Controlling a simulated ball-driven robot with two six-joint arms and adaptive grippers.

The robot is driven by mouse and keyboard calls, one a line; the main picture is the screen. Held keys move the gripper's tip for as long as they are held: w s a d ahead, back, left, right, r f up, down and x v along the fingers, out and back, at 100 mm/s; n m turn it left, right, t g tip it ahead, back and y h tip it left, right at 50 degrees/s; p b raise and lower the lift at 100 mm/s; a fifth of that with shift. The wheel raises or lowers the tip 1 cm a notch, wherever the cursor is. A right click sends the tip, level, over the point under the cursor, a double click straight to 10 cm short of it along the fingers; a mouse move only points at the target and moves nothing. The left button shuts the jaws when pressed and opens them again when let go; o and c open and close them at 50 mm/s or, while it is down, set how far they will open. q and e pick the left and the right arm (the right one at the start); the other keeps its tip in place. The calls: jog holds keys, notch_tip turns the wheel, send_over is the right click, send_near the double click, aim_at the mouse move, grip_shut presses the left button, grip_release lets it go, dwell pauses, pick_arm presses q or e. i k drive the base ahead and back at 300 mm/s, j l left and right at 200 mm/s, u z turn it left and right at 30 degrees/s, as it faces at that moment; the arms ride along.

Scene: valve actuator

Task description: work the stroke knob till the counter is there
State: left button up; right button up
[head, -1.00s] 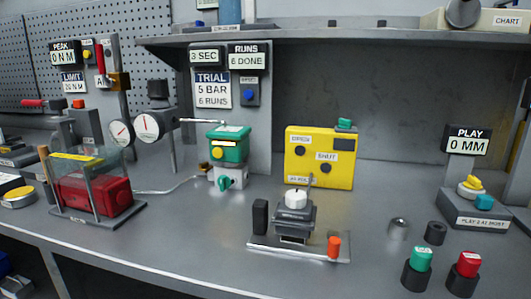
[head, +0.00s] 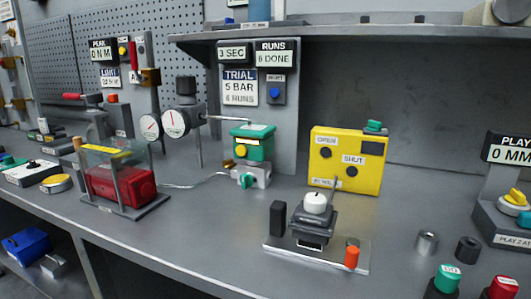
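The counter sign (head: 274,53) reads RUNS, 6 DONE. The card (head: 240,86) to its lower left reads TRIAL, 5 BAR, 6 RUNS. A blue knob (head: 275,92) sits on a small grey box under the counter; its label is too small to read. A green actuator (head: 253,143) with a yellow knob (head: 240,151) stands below, with a teal knob (head: 247,180) on the grey valve body under it. I cannot tell which knob is the stroke knob. Neither gripper is in view.
A 3 SEC sign (head: 233,54) is beside the counter. Gauges (head: 176,123) and a red block behind a clear guard (head: 122,184) stand left. A yellow box (head: 346,160), a fixture with a white cap (head: 315,203) and a PLAY sign (head: 509,149) stand right.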

aim_at(247, 181)
jog(key=i+j+z, duration=0.1)
jog(key=z, duration=0.35)
jog(key=j+z, duration=0.6)
jog(key=z, duration=0.25)
jog(key=j+z, duration=0.1)
jog(key=j, duration=0.35)
jog(key=j+z, duration=0.15)
jog(key=j, duration=0.35)
jog(key=k+j+z, duration=0.1)
jog(key=j, duration=0.35)
jog(key=k+j+z, duration=0.15)
jog(key=j, duration=0.3)
jog(key=j+z, duration=0.1)
jog(key=j, duration=0.35)
jog(key=k, duration=0.05)
